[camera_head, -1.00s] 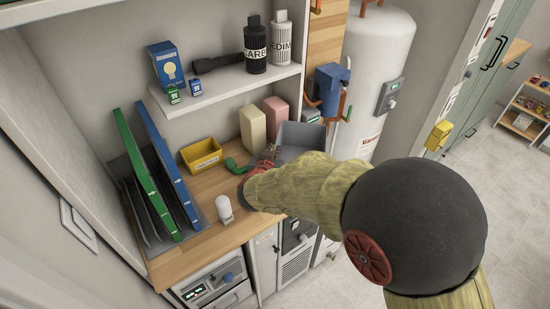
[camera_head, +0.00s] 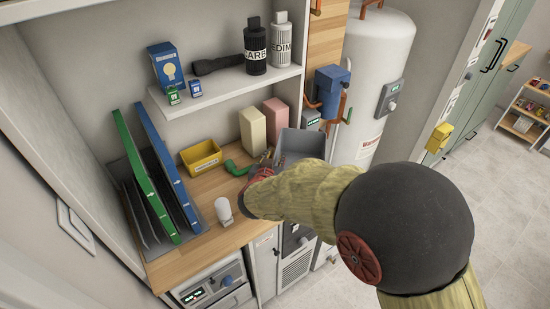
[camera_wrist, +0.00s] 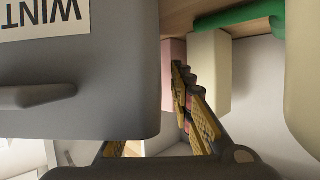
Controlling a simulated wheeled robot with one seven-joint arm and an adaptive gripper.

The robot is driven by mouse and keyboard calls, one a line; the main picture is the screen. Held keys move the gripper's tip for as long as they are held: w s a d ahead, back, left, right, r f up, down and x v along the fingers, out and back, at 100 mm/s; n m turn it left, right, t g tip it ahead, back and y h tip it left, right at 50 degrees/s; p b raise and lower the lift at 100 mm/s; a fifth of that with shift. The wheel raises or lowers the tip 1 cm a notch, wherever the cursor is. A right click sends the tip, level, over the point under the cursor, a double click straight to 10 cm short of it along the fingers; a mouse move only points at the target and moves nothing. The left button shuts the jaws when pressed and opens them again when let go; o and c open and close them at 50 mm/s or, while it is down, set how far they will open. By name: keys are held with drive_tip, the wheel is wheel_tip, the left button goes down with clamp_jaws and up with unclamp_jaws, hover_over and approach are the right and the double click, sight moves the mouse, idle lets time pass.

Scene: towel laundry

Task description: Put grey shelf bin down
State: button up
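The grey shelf bin (camera_head: 303,143) is at the right end of the wooden counter (camera_head: 200,246), in front of the pink box. In the wrist view the bin (camera_wrist: 80,95) fills the left side, appearing upside down, with a white "WINT" label and a handle. My gripper (camera_head: 279,161) is at the bin's left side. In the wrist view one yellow-and-black finger lies just outside the bin wall; the other is mostly hidden behind the bin. The gripper appears shut on that wall. I cannot tell whether the bin's underside touches the counter.
A cream box (camera_head: 252,131) and a pink box (camera_head: 276,121) stand behind. A green pipe piece (camera_head: 238,168), yellow bin (camera_head: 201,157) and white bulb (camera_head: 224,210) lie to the left. A blue device (camera_head: 331,88) and white tank (camera_head: 376,70) are at right.

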drive_tip(key=shift+r, duration=0.2)
drive_tip(key=p+v, duration=0.3)
drive_tip(key=v, duration=0.9)
drive_tip(key=shift+p, duration=0.4)
drive_tip(key=shift+r, duration=0.1)
